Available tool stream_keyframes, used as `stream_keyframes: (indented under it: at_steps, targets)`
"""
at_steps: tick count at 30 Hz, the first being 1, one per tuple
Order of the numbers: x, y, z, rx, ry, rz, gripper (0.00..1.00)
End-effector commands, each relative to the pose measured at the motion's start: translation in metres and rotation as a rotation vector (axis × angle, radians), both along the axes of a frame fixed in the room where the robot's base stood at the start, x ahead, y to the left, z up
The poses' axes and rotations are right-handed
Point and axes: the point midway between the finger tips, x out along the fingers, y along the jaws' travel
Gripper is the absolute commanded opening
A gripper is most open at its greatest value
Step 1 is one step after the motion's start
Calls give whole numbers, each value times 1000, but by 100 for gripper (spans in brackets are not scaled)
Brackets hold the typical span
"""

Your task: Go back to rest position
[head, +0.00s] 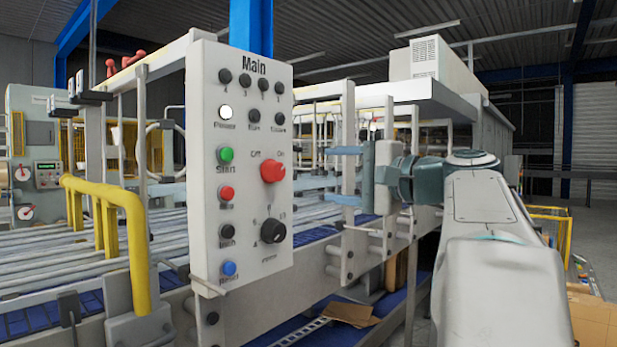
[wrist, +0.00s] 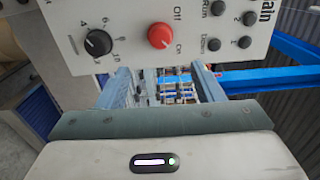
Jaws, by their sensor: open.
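My gripper (head: 345,175) is in the middle of the head view, just right of the main control panel (head: 207,160). Its two blue-grey fingers are spread apart, one above the other, and point left toward the panel. Nothing is between them. The panel carries a red rotary switch (head: 272,170), a black dial (head: 272,232), a green start button (head: 225,155), a red button (head: 227,193) and a blue button (head: 229,268).
A yellow rail (head: 105,195) stands left of the panel, before a roller conveyor (head: 60,240). The packer's frame post (head: 348,150) rises close by my gripper. Cardboard (head: 345,312) lies low under the frame.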

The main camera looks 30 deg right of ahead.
Motion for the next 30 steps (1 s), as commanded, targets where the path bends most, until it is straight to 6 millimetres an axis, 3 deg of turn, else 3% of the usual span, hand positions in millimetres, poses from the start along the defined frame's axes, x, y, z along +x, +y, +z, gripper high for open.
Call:
stream_keyframes:
  at_steps: [8,11,14,17,20,24,30]
  targets:
    - [1,2,-2,-2,8,2,61]
    - [9,12,-20,-17,59,17,61]
    - [20,39,-59,-66,170,54,61]
    - [25,77,-117,-167,322,115,61]
    - [18,117,-177,-311,466,197,61]
    - [-10,163,-255,-568,628,331,61]
    - [-70,201,-345,-1004,756,551,61]
